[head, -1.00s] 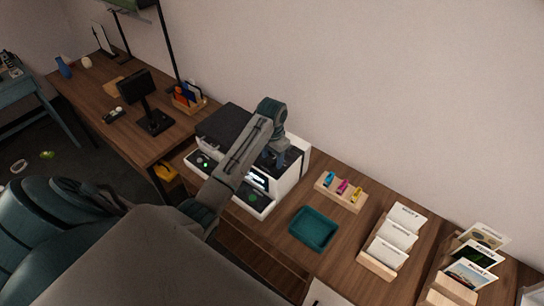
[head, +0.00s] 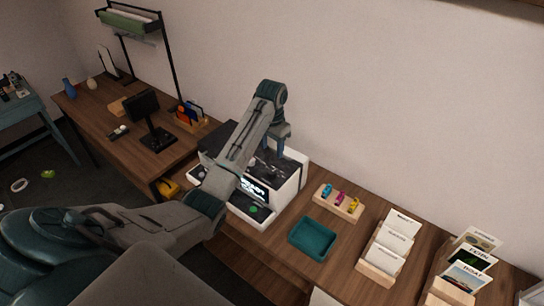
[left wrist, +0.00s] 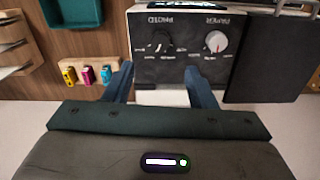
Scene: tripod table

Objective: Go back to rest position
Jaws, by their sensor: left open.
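My left gripper (head: 277,139) is raised over the white and black printer (head: 283,185) on the wooden counter, its fingers pointing down. In the left wrist view the two blue fingers of the left gripper (left wrist: 164,84) are wide apart with nothing held between them. The printer's dark top panel (left wrist: 180,50) with a white dial lies beyond the fingertips. My right gripper is in neither view.
A teal tray (head: 312,239) and a wooden holder with small coloured cartridges (head: 338,201) stand right of the printer. Card racks (head: 390,245) stand further right. A dark screen on a stand (head: 149,120) is at the left. The air above the counter is free.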

